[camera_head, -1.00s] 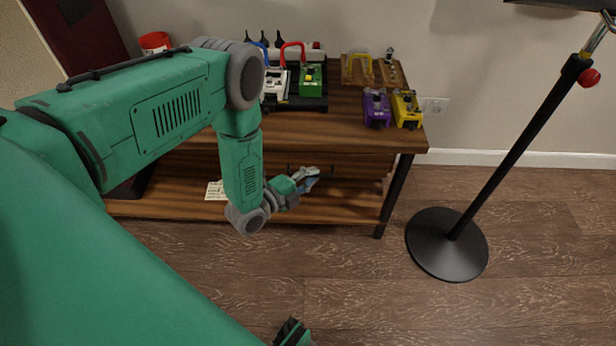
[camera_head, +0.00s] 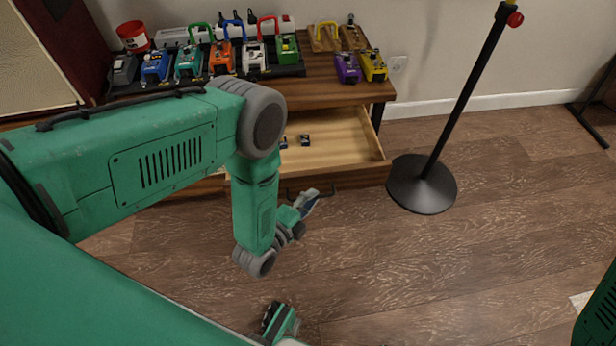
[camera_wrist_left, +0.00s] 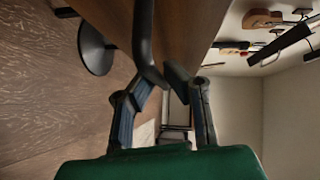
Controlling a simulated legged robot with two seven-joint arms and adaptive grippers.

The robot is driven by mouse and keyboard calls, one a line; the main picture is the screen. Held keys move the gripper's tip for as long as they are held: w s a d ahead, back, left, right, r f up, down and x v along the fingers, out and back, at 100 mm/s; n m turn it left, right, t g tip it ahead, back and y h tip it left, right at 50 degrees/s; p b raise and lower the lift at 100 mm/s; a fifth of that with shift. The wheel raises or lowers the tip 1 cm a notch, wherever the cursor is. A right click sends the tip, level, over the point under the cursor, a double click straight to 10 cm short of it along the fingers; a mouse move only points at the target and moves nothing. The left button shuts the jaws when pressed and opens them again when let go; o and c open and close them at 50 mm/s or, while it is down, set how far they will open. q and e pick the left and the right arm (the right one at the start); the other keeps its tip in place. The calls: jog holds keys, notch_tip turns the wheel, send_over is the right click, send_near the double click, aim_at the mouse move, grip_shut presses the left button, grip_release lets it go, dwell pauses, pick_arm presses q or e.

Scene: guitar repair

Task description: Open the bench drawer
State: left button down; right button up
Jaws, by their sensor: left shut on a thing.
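The bench drawer (camera_head: 335,140) is pulled out of the wooden bench (camera_head: 335,92); its pale inside shows. The inside holds small dark objects (camera_head: 304,140). My left gripper (camera_head: 308,201) is at the drawer front (camera_head: 350,178). In the left wrist view, my left gripper's fingers (camera_wrist_left: 163,88) are around the dark bar handle (camera_wrist_left: 144,40) on the brown drawer front. The gripper is shut on this handle. My left arm hides the left part of the drawer.
Several coloured pedals, including a purple one (camera_head: 347,67) and a yellow one (camera_head: 373,66), stand on the bench top. A black stand with a round base (camera_head: 421,185) is close to the drawer's right side. The wooden floor in front is clear.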

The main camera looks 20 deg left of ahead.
pick_arm(q)
jog(key=shift+s+d+f, duration=0.15)
jog(key=shift+s+d, duration=0.05)
jog(key=shift+s, duration=0.4)
jog(key=shift+s+d+f, duration=0.15)
jog(key=shift+s+d, duration=0.05)
jog(key=shift+s, duration=0.35)
jog(key=shift+d, duration=0.1)
jog(key=c, duration=1.6)
grip_release()
jog(key=shift+c, duration=0.2)
jog(key=shift+w, duration=0.1)
jog(key=shift+r, duration=0.1)
